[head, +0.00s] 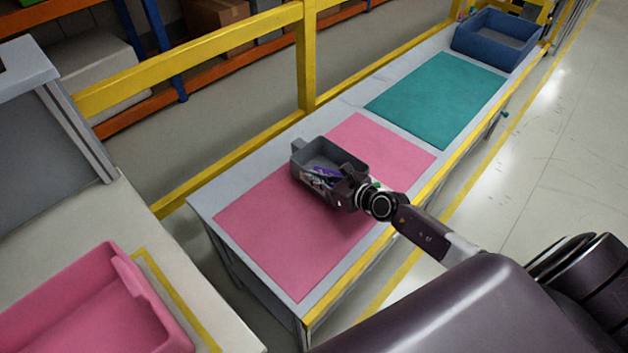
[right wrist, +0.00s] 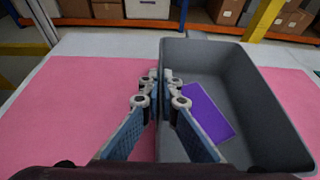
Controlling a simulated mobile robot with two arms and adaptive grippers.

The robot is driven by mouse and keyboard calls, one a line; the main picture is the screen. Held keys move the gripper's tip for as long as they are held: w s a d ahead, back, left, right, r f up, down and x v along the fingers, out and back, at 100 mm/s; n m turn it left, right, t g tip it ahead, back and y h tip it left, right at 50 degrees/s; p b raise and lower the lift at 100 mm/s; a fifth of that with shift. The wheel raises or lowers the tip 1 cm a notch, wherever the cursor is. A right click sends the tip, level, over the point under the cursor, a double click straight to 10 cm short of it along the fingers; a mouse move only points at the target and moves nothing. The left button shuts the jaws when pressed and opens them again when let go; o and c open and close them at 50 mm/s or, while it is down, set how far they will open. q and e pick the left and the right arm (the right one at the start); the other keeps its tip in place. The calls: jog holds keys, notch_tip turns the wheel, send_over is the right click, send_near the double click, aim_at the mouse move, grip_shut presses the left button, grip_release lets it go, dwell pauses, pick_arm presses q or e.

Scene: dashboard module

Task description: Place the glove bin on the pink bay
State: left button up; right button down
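The glove bin, a dark grey open bin (head: 341,152) with purple and white contents, is over the middle of the pink bay (head: 280,235) in the head view. I cannot tell for sure whether its base touches the pink surface. My right gripper (head: 352,190) is at the bin's near side and partly hides it. In the right wrist view, the gripper's fingers (right wrist: 160,85) are close together on either side of the wall of the bin (right wrist: 250,85), shut on it. A purple piece (right wrist: 208,112) lies inside. My left gripper is out of view.
A teal bay (head: 440,98) and a blue bin (head: 497,38) are farther along the bench. A yellow rail (head: 306,60) runs behind it. A pink tray (head: 90,300) stands on a separate surface at the lower left. Pink surface is bare on both sides of the bin.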

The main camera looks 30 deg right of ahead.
jog(key=shift+r, duration=0.1)
jog(key=c, duration=2.2)
grip_release()
jog(key=shift+o, duration=0.2)
jog(key=shift+s+r, duration=0.1)
jog(key=shift+s, duration=0.1)
jog(key=p+v, duration=0.1)
jog(key=v, duration=1)
jog(key=shift+s, duration=0.3)
jog(key=shift+d+r, duration=0.1)
jog(key=shift+r, duration=0.05)
